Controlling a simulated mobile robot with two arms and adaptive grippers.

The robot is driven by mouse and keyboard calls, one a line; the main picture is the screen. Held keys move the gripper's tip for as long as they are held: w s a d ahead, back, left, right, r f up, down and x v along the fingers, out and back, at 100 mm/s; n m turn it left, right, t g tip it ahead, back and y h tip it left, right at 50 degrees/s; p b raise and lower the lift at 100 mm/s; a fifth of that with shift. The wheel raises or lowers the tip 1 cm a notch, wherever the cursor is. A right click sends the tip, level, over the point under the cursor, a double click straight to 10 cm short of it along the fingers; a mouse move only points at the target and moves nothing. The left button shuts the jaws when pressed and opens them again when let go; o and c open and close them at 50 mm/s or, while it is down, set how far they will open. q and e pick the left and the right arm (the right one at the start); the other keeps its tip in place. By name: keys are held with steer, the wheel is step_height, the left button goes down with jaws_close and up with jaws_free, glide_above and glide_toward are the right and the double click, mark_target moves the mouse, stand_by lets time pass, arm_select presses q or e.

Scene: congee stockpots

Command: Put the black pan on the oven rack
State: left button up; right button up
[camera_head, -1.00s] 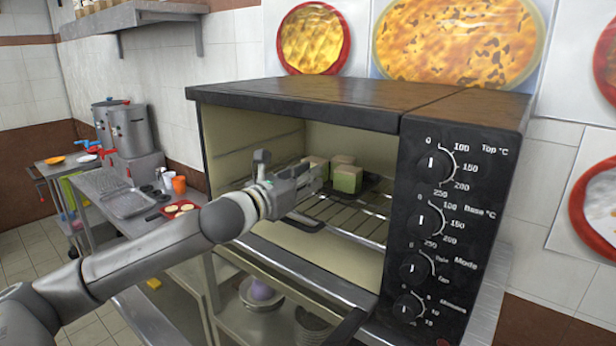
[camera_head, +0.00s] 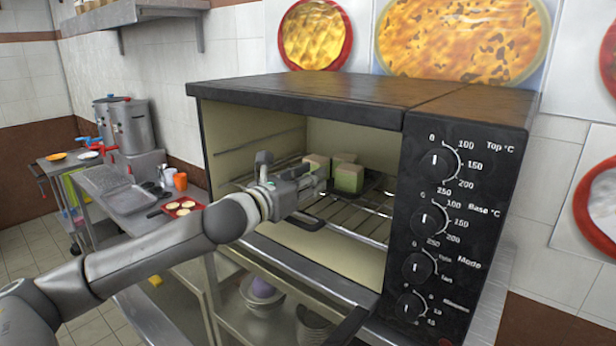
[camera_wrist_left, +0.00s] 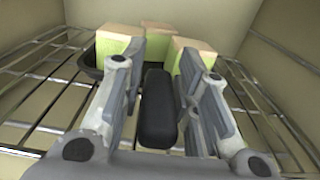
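The black pan (camera_head: 371,184) rests on the oven rack (camera_head: 358,220) inside the open oven, with green, cream-topped blocks (camera_head: 349,178) in it. Its handle (camera_head: 310,222) points out towards the oven's opening. In the left wrist view, the dark handle (camera_wrist_left: 158,110) lies between the two fingers of my left gripper (camera_wrist_left: 165,95). The fingers stand apart, with narrow gaps showing beside the handle. In the head view my left gripper (camera_head: 288,186) is at the oven opening, above the handle. The blocks and gripper hide much of the pan. My right gripper is not in view.
The oven's control panel (camera_head: 460,200) bounds the opening on the right, and its top (camera_head: 300,98) lies above my gripper. The lowered door (camera_head: 310,275) is below my arm.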

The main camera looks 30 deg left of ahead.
arm_select(q)
steer(key=shift+o, duration=1)
steer(key=shift+w, duration=0.1)
steer(key=shift+r, duration=0.15)
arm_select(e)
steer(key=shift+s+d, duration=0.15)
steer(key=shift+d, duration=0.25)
arm_select(q)
steer(key=shift+r, duration=0.1)
